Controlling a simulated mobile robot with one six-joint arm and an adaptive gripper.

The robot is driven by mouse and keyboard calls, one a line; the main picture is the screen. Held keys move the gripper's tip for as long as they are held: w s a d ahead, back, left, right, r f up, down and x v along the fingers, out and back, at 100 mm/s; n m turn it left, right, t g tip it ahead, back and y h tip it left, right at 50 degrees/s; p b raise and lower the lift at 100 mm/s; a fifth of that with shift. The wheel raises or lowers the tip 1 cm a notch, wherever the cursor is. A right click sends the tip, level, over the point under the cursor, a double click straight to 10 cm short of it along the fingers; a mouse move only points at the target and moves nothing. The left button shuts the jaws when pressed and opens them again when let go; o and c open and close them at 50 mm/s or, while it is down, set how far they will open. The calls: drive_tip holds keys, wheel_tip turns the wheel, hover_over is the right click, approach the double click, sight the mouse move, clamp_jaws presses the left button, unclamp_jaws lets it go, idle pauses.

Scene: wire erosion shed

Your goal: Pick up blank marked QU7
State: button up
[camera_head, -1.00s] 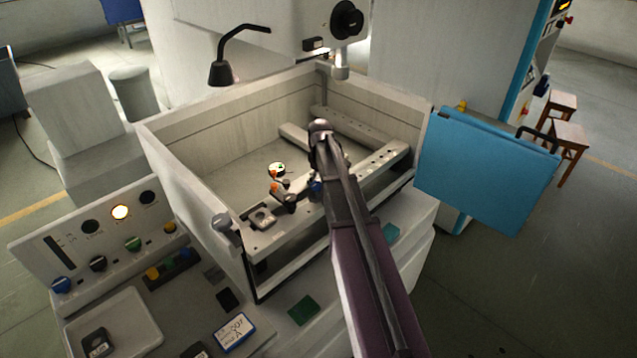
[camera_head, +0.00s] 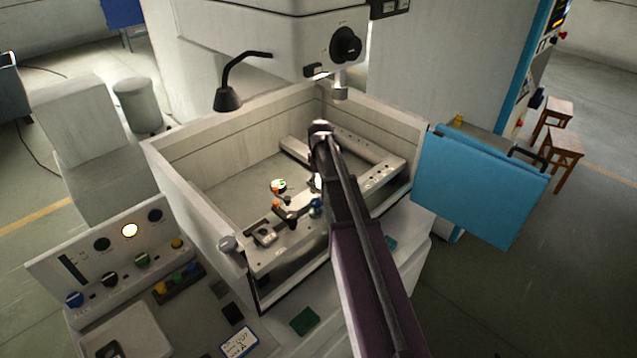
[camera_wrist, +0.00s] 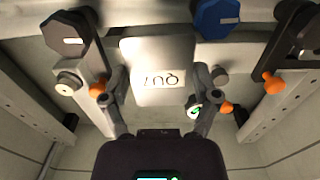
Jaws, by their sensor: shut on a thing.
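The blank marked QU7 (camera_wrist: 158,62) is a pale, bright rectangular block in the wrist view, with its marking upside down. My gripper (camera_wrist: 161,88) has a finger on each side of it and is shut on it. The blank lies over the pale rail of the machine's tank; whether it touches the rail cannot be told. In the head view my own arm hides most of the gripper and the blank.
A dark clamp with an orange tip (camera_wrist: 272,82) is on the right in the wrist view. A blue knob-like part (camera_wrist: 216,17) is close beside the blank.

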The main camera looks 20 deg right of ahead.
drive_tip(key=shift+r+p, duration=1.1)
drive_tip(key=shift+r, duration=0.35)
